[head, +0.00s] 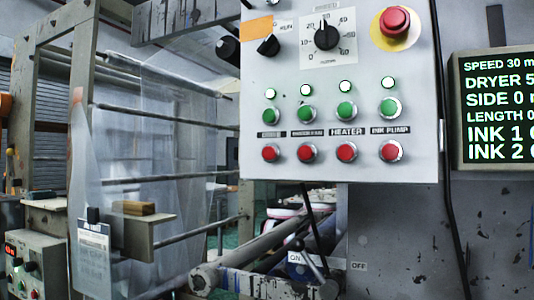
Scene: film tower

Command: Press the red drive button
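A pale grey control panel (290,85) hangs in the upper middle of the head view. Its lowest row holds several red buttons: far left (270,153), second (308,152), third (346,152) and far right (390,151). A green button and a lit lamp sit above each. The third column's label reads HEATER and the far right one INK PUMP. The two left labels are too blurred to read surely, so I cannot tell for certain which red button is drive. Neither of my grippers is in view.
A large red mushroom button (395,20) on a yellow disc and a black dial (326,36) sit higher on the panel. A display screen (497,108) is at right. Clear film (150,200) runs over rollers at left. A small control box (35,268) stands lower left.

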